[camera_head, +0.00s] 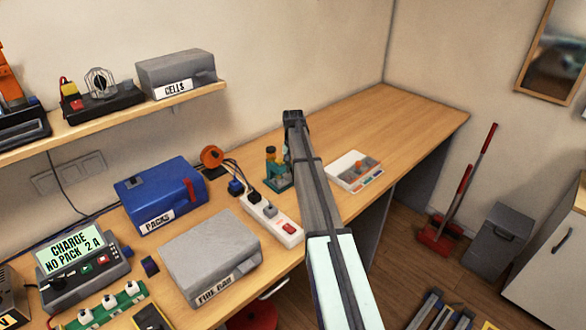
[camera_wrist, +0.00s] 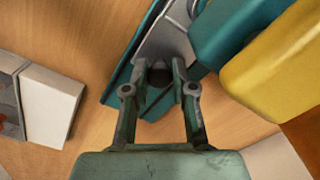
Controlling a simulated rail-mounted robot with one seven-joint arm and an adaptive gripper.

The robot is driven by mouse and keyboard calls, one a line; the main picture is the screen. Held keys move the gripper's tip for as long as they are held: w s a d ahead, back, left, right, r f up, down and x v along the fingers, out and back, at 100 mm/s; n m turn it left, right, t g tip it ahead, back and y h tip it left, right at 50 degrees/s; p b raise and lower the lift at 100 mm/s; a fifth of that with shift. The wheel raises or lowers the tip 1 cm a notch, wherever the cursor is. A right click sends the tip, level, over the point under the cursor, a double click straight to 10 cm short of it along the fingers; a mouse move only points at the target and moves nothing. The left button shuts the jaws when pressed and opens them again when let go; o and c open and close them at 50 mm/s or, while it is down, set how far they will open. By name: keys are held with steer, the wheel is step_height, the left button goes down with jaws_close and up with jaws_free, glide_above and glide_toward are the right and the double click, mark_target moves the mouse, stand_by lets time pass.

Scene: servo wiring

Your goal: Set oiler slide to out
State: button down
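The oiler (camera_head: 279,181) is a small teal stand with a dark amber bottle, on the bench behind and left of my arm in the head view. In the wrist view its teal base (camera_wrist: 118,88) lies diagonally, with a grey metal slide strip (camera_wrist: 168,40) and a dark round knob (camera_wrist: 160,75). My gripper (camera_wrist: 160,68) has one fingertip on each side of that knob. The gap between the tips is about the knob's width; whether they touch it is unclear. In the head view my gripper (camera_head: 292,116) is seen from behind, its fingers hidden.
Close to the right in the wrist view are a teal block (camera_wrist: 232,30) and a yellow block (camera_wrist: 275,65). A white divided tray (camera_head: 346,180) stands right of my arm. A power strip (camera_head: 275,219) lies to the left. The far bench is clear.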

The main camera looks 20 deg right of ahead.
steer(key=shift+d, duration=0.1)
steer(key=w+d, duration=0.1)
steer(key=d, duration=0.1)
steer(key=w+d+b, duration=0.1)
steer(key=d, duration=0.2)
steer(key=w+d, duration=0.1)
steer(key=d, duration=0.1)
steer(key=shift+d, duration=0.6)
steer(key=c, duration=0.9)
jaws_free()
steer(key=shift+d, duration=0.15)
steer(key=shift+c, duration=0.2)
step_height(320, 180, up, 12)
steer(key=shift+s, duration=0.1)
